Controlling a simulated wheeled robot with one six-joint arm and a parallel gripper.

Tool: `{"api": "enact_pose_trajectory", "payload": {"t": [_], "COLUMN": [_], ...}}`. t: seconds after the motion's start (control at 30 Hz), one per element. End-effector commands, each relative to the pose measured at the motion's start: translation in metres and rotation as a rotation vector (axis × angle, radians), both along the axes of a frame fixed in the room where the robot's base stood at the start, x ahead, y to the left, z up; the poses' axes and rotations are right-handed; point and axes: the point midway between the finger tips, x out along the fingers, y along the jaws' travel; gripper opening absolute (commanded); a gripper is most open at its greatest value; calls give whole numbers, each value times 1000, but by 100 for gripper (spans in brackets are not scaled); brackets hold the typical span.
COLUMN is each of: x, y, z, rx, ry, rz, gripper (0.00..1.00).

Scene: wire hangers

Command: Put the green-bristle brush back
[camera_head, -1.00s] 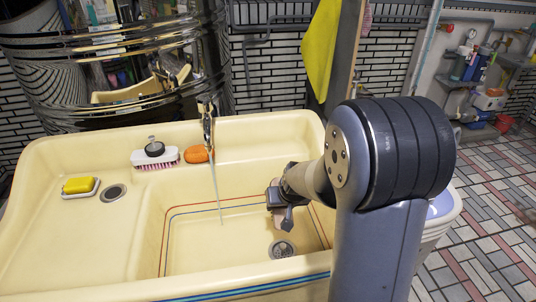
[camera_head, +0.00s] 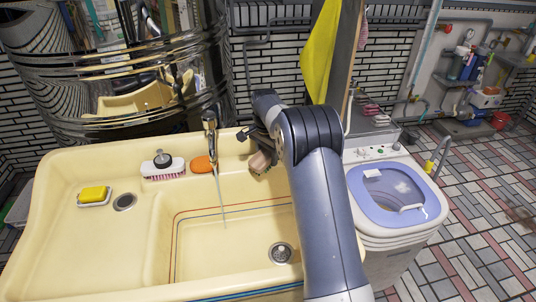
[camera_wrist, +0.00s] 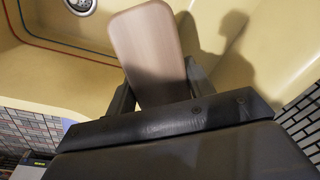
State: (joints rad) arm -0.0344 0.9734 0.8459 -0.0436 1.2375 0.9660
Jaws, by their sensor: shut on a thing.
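My gripper (camera_head: 257,142) is over the back right part of the cream sink (camera_head: 70,240). It is shut on a light brown, wooden-looking brush back (camera_head: 261,162). In the wrist view the brush (camera_wrist: 150,50) stands out from between the two dark fingers of my gripper (camera_wrist: 158,95), with its smooth, flat face showing. No green bristles show in either view; the bristle side is hidden. I cannot tell whether the brush touches the sink.
The tap (camera_head: 210,135) with running water stands left of my gripper. A white, pink-bristled brush (camera_head: 162,166), orange soap (camera_head: 203,165) and a yellow sponge (camera_head: 94,193) lie on the sink. A washing machine (camera_head: 395,200) stands to the right. The basin is clear.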

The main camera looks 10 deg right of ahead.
Motion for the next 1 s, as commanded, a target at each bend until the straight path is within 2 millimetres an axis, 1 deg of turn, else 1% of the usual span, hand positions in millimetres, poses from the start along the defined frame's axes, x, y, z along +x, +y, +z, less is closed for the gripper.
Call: {"api": "enact_pose_trajectory", "payload": {"t": [0.03,0.2,0.37,0.5,0.57,0.67,0.77,0.8,0.9,1.0], "x": [8,27,41,48,49,50,50,49,50,50], "y": [-2,-3,-6,-8,-9,-9,-9,-9,-9,-9], "z": [12,33,54,64,65,62,46,37,20,7], "rx": [15,79,152,203,216,229,233,232,232,232], "ry": [12,58,89,103,106,109,110,112,109,107], "rz": [-52,-248,-447,-577,-610,-642,-651,-650,-649,-648], "gripper": [14,14,14,14,14,14,14,14,14,14]}}
